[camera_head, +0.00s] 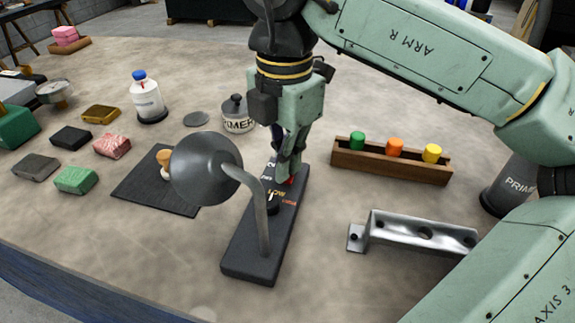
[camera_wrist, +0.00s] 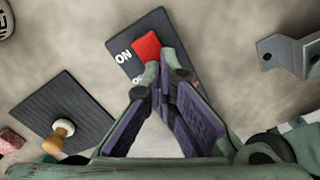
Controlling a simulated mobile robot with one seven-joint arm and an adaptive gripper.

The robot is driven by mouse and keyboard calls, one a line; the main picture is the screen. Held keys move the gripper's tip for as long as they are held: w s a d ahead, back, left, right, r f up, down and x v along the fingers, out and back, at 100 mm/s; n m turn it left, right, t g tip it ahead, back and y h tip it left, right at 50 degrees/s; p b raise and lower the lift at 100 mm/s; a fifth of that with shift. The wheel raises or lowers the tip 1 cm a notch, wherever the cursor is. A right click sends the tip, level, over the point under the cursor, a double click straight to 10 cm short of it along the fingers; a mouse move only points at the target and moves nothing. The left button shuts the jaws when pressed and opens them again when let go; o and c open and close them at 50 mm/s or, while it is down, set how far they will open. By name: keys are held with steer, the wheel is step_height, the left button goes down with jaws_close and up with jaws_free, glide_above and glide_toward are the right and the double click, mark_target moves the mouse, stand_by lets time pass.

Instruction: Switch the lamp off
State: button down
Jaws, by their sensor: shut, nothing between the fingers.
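The lamp (camera_head: 205,165) has a grey round shade on a bent stem that rises from a long dark base (camera_head: 243,252). The base carries printed words, among them LOW, and a small dark knob (camera_head: 271,205). A red rocker switch (camera_wrist: 147,46) sits at the base's far end, with ON printed beside it in the wrist view. My gripper (camera_head: 288,172) is shut and empty, pointing down at the switch end of the base. In the wrist view its fingertips (camera_wrist: 163,70) overlap the near edge of the switch; I cannot tell whether they touch it. The lamp's bulb is hidden.
A black mat (camera_head: 150,192) with a wooden-handled stamp lies left of the lamp. A wooden rack (camera_head: 400,167) with coloured caps and a metal bracket (camera_head: 415,231) lie to the right. Several coloured blocks lie at the left.

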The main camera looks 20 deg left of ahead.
steer(key=shift+r+p, duration=2.1)
steer(key=shift+r, duration=1.2)
steer(key=shift+f, duration=0.1)
